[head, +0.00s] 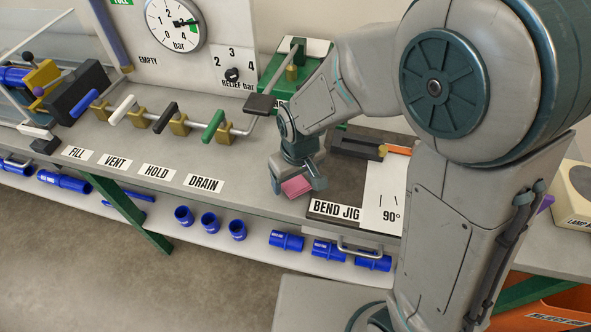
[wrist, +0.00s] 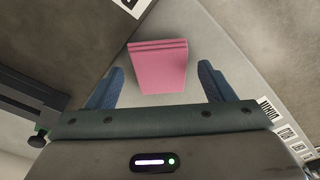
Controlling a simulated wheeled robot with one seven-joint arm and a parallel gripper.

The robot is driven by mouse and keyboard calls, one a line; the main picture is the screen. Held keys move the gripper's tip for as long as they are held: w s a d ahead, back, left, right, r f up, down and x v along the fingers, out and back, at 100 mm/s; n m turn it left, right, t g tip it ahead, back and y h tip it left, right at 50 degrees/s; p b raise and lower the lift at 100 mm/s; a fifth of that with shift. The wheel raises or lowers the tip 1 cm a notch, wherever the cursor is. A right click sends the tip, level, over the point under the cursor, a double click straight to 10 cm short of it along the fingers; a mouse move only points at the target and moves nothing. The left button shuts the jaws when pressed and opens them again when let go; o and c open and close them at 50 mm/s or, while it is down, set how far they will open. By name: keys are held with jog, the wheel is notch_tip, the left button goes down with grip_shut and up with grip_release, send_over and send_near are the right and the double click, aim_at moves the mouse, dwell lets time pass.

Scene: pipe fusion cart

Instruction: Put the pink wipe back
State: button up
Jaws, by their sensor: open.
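The pink wipe (head: 296,187) is a folded block with layered edges. In the head view it shows between the fingers of my gripper (head: 298,184), near the bench's front edge, just left of the bend jig. In the wrist view the wipe (wrist: 160,67) lies between and beyond the two blue fingers of my gripper (wrist: 161,68). Gaps show between each finger and the wipe, and the fingers are open. Whether the wipe's underside rests flat on the bench is hidden.
The BEND JIG plate (head: 335,208) lies right of my gripper. A green stand (head: 292,72) with a lever is behind it. Valve handles (head: 213,127) and labels line the bench (head: 130,178) to the left. Blue fittings (head: 286,241) sit on the shelf below.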

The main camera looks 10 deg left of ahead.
aim_at(298, 187)
jog(key=shift+r+p, duration=0.45)
jog(key=shift+r, duration=0.3)
notch_tip(298, 187, up, 11)
jog(key=s+d, duration=0.1)
jog(key=shift+r, duration=0.15)
jog(key=s+d+r+m+t, duration=0.1)
jog(key=s+d+m, duration=0.2)
jog(key=d, duration=0.8)
jog(key=s+d+r+m+t, duration=0.1)
jog(key=s+d+m, duration=0.2)
jog(key=d, duration=0.7)
jog(key=shift+s+d+m+h, duration=0.35)
jog(key=shift+s+m+h, duration=0.05)
jog(key=shift+m, duration=0.7)
jog(key=shift+r, duration=0.1)
